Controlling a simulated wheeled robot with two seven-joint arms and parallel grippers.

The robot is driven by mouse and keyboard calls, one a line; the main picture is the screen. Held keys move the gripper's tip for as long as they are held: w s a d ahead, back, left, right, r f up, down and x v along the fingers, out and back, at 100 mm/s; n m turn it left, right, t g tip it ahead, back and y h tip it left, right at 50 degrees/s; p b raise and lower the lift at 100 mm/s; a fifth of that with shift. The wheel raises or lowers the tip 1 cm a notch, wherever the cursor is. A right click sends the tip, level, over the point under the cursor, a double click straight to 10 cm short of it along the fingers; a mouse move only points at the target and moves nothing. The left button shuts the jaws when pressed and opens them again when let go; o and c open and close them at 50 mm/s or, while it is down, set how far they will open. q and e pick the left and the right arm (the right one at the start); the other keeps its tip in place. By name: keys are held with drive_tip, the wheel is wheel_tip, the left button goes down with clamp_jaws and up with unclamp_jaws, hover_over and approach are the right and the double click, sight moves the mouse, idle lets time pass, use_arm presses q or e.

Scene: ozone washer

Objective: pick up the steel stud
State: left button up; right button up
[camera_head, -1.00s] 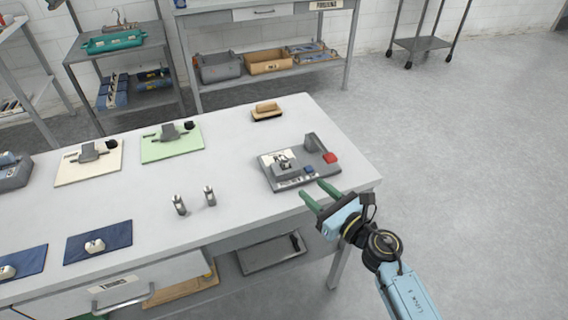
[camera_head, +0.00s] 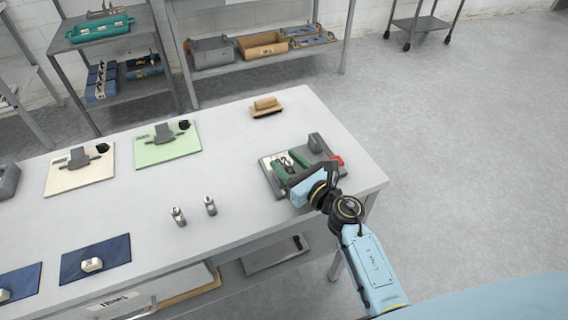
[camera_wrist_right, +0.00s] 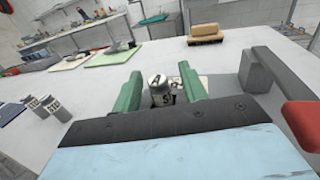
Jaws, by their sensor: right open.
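A short metal cylinder (camera_wrist_right: 158,92), marked "ST", stands upright at the grey fixture (camera_head: 270,178) near the table's right end; I take it to be the steel stud. My right gripper (camera_head: 288,163) reaches over the fixture. In the right wrist view its two green fingers (camera_wrist_right: 160,76) are apart, with the cylinder between them and a gap on each side. In the head view the arm and fingers hide part of the fixture. Two similar metal cylinders (camera_head: 178,216) (camera_head: 210,205) stand upright left of the fixture. My left gripper is out of view.
The fixture has a grey upright post (camera_wrist_right: 257,72) and a red part (camera_wrist_right: 303,122) close to the right gripper. A brush (camera_head: 266,107) lies behind. A green mat (camera_head: 168,150), a cream mat (camera_head: 80,174) and blue mats (camera_head: 96,262) lie leftward.

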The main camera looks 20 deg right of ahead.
drive_tip(key=shift+s, duration=0.25)
drive_tip(key=shift+c, duration=0.6)
clamp_jaws()
drive_tip(key=shift+r, duration=0.15)
